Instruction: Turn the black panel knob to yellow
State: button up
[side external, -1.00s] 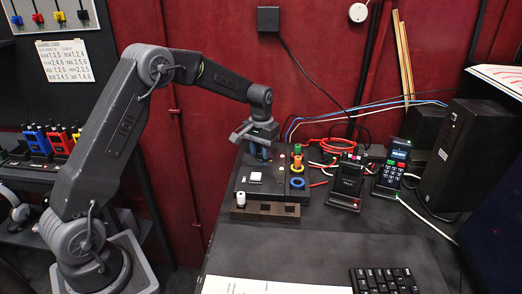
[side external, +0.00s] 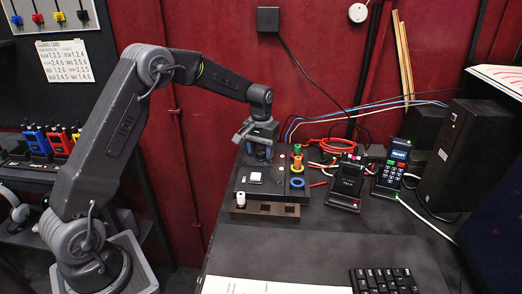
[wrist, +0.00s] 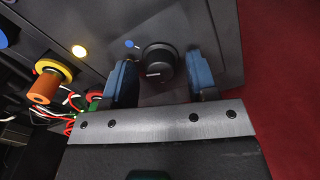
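The black panel knob (wrist: 158,67) sits on the dark panel, with a pale pointer line on its face. A small blue mark (wrist: 128,44) is on the panel just left of it. My gripper (wrist: 162,75) has its two blue fingers on either side of the knob, with a gap visible at each side, so it looks open around it. In the side external view my gripper (side external: 262,152) is low over the back left of the panel box (side external: 243,186) and hides the knob. No yellow knob mark can be made out.
A lit yellowish lamp (wrist: 79,51) and an orange peg in a yellow ring (wrist: 63,70) stand left of the knob. A black device (side external: 346,187) stands to the right.

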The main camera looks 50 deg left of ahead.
aim_at(261, 152)
jog(key=shift+o, duration=0.2)
notch_tip(261, 152, up, 14)
dwell(0.5)
dwell(0.4)
jog(key=s+d+r+m+t, duration=0.1)
jog(key=s+d+r+t, duration=0.1)
jog(key=s+d+r, duration=0.4)
jog(key=s+d+f+m+t, duration=0.1)
jog(key=s+d, duration=0.3)
jog(key=s, duration=0.8)
jog(key=s+d+f+m+t, duration=0.2)
jog(key=s+d+f+m, duration=0.1)
jog(key=s, duration=0.9)
jog(key=shift+d+f+t, duration=0.2)
jog(key=shift+d+t, duration=0.1)
jog(key=shift+d, duration=0.5)
